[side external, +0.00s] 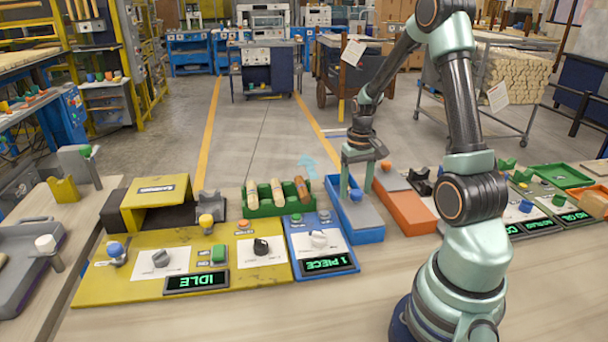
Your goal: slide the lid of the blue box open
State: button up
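The blue box (368,236) stands on the table in the middle of the side external view. Its grey lid (366,217) lies over the near part, with a blue knob (356,194) on it. The far part of the box is partly hidden behind my gripper. My gripper (357,193) points down over the box from behind. Its two fingers are apart, one on each side of the blue knob, and I see no clear contact with the knob.
An orange box (411,217) with a grey lid stands close on the right. On the left are a blue panel reading "1 PIECE" (318,243), a green rack (270,207) with turned wood pieces, and a yellow panel (130,285). Bare table lies in front.

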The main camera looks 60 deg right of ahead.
notch_tip(320, 180, up, 12)
dwell(0.7)
jog(key=a+r+n+t, duration=0.2)
jog(key=a+r+n, duration=0.1)
jog(key=a, duration=0.9)
jog(key=a+r+n+t, duration=0.3)
jog(key=a+n, duration=0.1)
jog(key=a, duration=0.9)
jog(key=shift+s+t, duration=0.3)
jog(key=shift+s, duration=0.15)
